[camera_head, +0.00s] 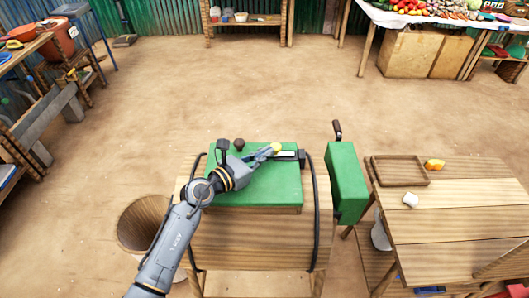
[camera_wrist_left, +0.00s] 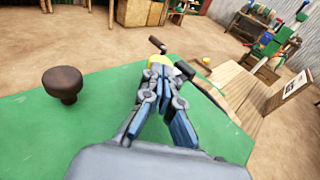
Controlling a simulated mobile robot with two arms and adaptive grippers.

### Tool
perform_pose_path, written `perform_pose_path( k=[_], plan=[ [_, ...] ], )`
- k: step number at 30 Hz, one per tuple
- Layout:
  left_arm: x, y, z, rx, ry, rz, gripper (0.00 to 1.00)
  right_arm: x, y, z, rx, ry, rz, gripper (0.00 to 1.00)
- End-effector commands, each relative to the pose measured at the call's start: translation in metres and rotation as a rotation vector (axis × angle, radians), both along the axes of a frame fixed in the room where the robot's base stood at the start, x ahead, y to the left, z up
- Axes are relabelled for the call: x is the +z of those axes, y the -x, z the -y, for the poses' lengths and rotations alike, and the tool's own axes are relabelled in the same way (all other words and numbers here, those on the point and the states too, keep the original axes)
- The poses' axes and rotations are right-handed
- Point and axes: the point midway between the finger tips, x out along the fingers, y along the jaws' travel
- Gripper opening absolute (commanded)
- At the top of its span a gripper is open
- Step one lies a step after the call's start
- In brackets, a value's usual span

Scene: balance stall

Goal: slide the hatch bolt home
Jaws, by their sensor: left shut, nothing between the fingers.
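The green hatch panel (camera_head: 262,190) lies on a wooden table. The hatch bolt shows a yellow knob (camera_head: 276,147) and a pale bar (camera_head: 286,154) near the panel's far right edge. A dark block (camera_head: 301,158) sits at the right end of the bar. My left gripper (camera_head: 268,152) is shut and empty, its tips close beside the yellow knob on its near left side. In the left wrist view the yellow knob (camera_wrist_left: 160,61) shows just beyond the fingertips (camera_wrist_left: 160,80), which partly hide it. I cannot tell whether they touch. My right gripper is out of view.
A dark brown knob (camera_head: 239,144) stands on the panel left of the bolt. A green box (camera_head: 346,182) with a dark handle (camera_head: 337,130) is right of the panel. Black cables or straps (camera_head: 316,210) run over the table's sides. Another table (camera_head: 450,222) stands at right.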

Motion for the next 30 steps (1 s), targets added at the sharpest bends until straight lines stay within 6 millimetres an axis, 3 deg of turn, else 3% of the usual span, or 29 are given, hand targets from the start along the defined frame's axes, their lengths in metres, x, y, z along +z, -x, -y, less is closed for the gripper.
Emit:
perform_pose_path(
  k=[8,17,30],
  plan=[
    [0.001,0.000,0.001,0.000,0.001,-0.001,0.00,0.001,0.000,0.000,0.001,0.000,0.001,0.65],
    [0.002,0.000,0.038,-0.001,0.002,0.000,0.00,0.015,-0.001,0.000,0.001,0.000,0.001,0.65],
    [0.001,-0.001,0.035,-0.002,0.002,0.001,0.00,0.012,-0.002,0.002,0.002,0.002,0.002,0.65]
  ],
)
